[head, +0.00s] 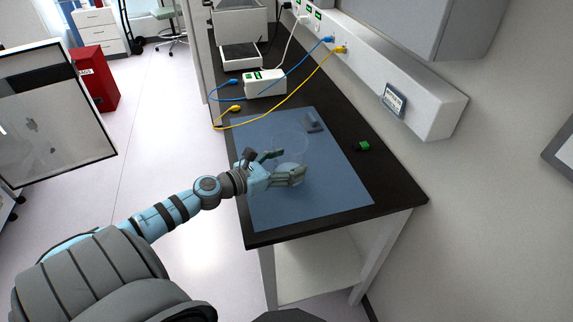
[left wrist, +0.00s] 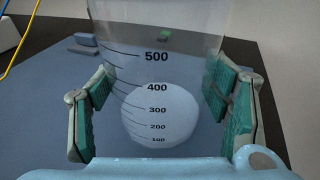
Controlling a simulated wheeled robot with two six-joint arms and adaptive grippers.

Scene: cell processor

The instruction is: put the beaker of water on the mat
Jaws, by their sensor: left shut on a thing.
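The clear beaker (head: 290,148) is upright over the blue mat (head: 335,190), with marks up to 500 and a whitish round shape low inside it. It fills the middle of the left wrist view (left wrist: 158,75). My left gripper (head: 283,166) is shut on the beaker, with a green-padded finger on each side of it in the left wrist view (left wrist: 160,105). I cannot tell whether the beaker's base touches the mat. The mat lies on the dark bench top (head: 392,200). My right gripper is not in view.
A small grey block (head: 314,126) lies on the mat's far right part. A green item (head: 362,146) sits on the bench to the right. A white box (head: 264,83) with blue and yellow cables stands behind the mat. The mat's front part is clear.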

